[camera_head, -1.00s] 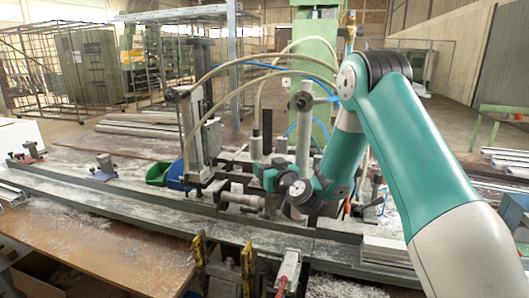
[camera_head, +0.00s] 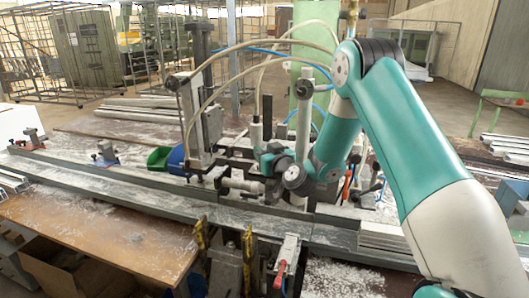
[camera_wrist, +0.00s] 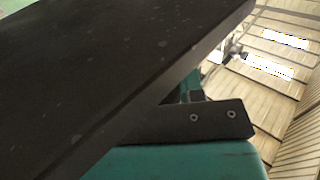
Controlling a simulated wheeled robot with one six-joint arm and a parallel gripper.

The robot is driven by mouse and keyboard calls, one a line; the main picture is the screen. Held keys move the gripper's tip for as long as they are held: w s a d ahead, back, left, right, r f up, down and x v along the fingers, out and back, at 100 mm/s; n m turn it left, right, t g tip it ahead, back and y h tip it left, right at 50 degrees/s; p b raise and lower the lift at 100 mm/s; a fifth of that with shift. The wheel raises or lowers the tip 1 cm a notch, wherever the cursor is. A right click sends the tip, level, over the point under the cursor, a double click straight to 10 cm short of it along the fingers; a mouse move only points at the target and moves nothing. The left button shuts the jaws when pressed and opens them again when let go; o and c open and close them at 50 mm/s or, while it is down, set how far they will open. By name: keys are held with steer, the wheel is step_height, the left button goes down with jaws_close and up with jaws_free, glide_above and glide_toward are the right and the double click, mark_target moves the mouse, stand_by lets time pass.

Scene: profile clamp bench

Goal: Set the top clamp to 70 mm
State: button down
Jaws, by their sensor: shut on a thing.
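The clamp assembly stands in the middle of the bench in the head view, with a grey horizontal cylinder (camera_head: 242,184) and an upright cylinder (camera_head: 304,115) behind it. I cannot tell which part is the top clamp, and no millimetre scale is readable. My gripper (camera_head: 272,188) is low among these parts, just right of the horizontal cylinder. It is shut on a part of the clamp assembly, but its fingertips and the part held are largely hidden. In the wrist view a dark flat plate (camera_wrist: 110,65) fills much of the picture at close range.
A long grey rail (camera_head: 120,185) runs along the bench, with small stops at the left. Hoses (camera_head: 235,60) arch over the clamp. A green bin (camera_head: 158,158), a blue bin (camera_head: 177,160) and a red-handled toggle (camera_head: 281,273) are near. Profiles lie at right.

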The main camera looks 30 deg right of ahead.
step_height(320, 180, up, 4)
steer(key=shift+f+p, duration=0.15)
steer(key=shift+p, duration=0.6)
steer(key=shift+w+f, duration=0.1)
steer(key=c, duration=0.8)
jaws_free()
steer(key=shift+f, duration=0.1)
